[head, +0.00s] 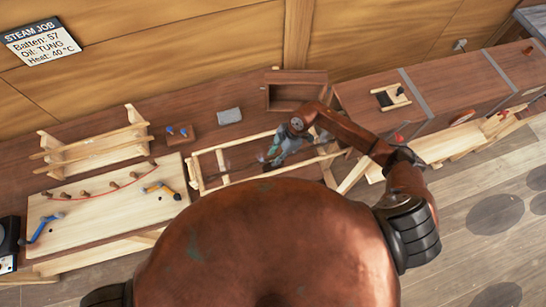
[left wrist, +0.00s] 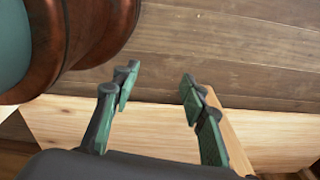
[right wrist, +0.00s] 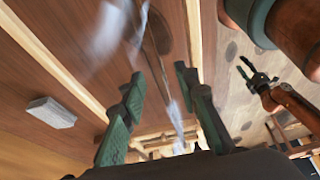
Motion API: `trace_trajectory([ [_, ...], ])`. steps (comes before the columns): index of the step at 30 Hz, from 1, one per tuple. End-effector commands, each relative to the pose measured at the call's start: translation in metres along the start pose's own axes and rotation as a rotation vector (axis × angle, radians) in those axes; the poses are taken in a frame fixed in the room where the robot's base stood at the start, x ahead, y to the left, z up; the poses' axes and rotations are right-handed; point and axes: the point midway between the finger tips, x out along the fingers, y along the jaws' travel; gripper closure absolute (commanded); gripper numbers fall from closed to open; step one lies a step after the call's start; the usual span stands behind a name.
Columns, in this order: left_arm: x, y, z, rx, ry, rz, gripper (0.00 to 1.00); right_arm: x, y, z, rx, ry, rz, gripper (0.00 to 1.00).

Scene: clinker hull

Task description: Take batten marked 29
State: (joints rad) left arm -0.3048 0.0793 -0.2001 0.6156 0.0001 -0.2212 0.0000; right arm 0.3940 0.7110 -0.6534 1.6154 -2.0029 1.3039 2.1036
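No batten with a readable 29 shows; the wall sign (head: 41,41) in the head view reads "Batten: 57". My right gripper (head: 268,158) is over a pale wooden frame (head: 197,172) on the bench. In the right wrist view its fingers (right wrist: 160,112) are apart, with no object clearly held. A thin dark strip (right wrist: 157,50) runs beyond them, and blurred whitish wisps partly cover the view. My left gripper (left wrist: 152,105) is open and empty in the left wrist view, above a pale plank (left wrist: 150,128). The head view does not show it.
A pale board (head: 105,215) with pegs, a thin red curve and clamps lies at the left. A slatted rack (head: 95,148) stands behind it. A grey block (head: 229,116) and an open brown box (head: 293,97) are behind the frame. A long brown chest (head: 440,85) stands right.

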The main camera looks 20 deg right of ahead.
Motion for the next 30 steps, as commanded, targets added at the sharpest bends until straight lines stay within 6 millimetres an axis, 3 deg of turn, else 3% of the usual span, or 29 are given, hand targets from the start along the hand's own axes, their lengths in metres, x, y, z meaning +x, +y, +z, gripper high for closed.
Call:
trace_trajectory([
  [3,0.000,-0.001,-0.016,0.003,0.021,-0.001,0.60,0.002,0.000,0.001,0.000,0.000,0.001,0.71],
  [7,0.000,-0.002,-0.020,0.004,0.026,-0.001,0.60,0.002,0.000,0.001,0.001,0.000,0.001,0.71],
  [20,0.000,0.000,-0.004,0.001,0.005,0.000,0.60,0.001,0.000,0.001,0.002,0.000,0.002,1.00],
  [30,0.000,-0.001,-0.004,0.001,0.006,-0.001,0.60,0.001,0.000,0.001,0.002,0.000,0.002,1.00],
])
